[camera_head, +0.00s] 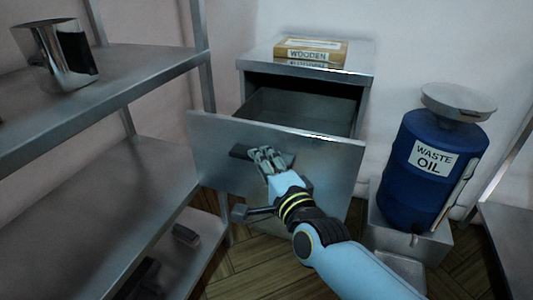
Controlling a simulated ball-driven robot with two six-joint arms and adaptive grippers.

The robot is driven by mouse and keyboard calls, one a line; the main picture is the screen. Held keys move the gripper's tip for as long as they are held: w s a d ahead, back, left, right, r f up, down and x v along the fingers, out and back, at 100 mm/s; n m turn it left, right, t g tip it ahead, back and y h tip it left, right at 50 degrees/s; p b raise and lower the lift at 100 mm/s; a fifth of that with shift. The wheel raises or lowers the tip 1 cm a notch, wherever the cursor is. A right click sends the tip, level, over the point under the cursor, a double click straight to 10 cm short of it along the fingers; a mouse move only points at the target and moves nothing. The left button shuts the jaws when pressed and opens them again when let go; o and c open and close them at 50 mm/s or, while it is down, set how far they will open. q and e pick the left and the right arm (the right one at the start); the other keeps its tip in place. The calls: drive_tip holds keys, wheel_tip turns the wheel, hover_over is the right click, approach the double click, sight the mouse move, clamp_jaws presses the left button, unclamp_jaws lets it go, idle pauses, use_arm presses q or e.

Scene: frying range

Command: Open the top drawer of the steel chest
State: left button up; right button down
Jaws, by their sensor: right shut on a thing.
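The steel chest (362,71) stands against the back wall. Its top drawer (230,133) is pulled out, and its empty-looking inside shows behind the front panel. A dark handle (240,152) sits on the drawer front. My right gripper (268,158) is shut on this handle, with its fingers covering the handle's right part. A second dark handle (240,213) shows lower down, partly hidden by my right arm. My left gripper is not in view.
A box labelled wooden (310,50) lies on the chest. A blue waste oil drum (425,175) stands on a grey block to the right. Steel shelves (110,85) with a metal pot (57,52) fill the left. Wooden floor shows below.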

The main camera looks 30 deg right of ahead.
drive_tip(key=shift+s+a, duration=0.1)
drive_tip(key=shift+a, duration=0.05)
drive_tip(key=c, duration=1.3)
unclamp_jaws()
drive_tip(key=s, duration=0.8)
drive_tip(key=s+a, duration=0.1)
drive_tip(key=s, duration=0.3)
